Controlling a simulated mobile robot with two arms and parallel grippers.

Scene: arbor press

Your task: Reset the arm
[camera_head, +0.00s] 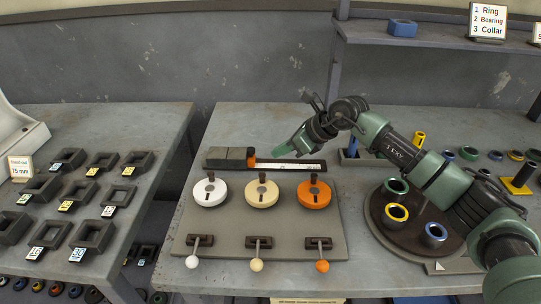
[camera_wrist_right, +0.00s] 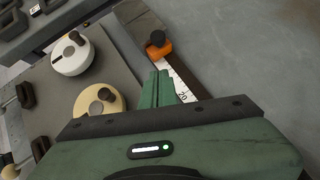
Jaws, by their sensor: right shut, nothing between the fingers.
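My right arm (camera_head: 390,150) reaches in from the right. Its green gripper (camera_head: 279,153) is shut and empty, with its tips just above the white scale (camera_head: 300,167) near the orange slider (camera_head: 251,160). In the right wrist view the shut green fingers (camera_wrist_right: 157,84) lie beside the numbered scale (camera_wrist_right: 183,88), a little short of the orange slider (camera_wrist_right: 158,47). I cannot tell whether they touch the scale. My left gripper is not in view.
White (camera_head: 210,192), cream (camera_head: 261,193) and orange (camera_head: 314,195) dials stand on a grey panel, with levers in front. A round dark turntable (camera_head: 405,243) holds colored rings at right. Dark square holders (camera_head: 92,233) fill the left table. A sign (camera_head: 487,20) lists Ring, Bearing, Collar.

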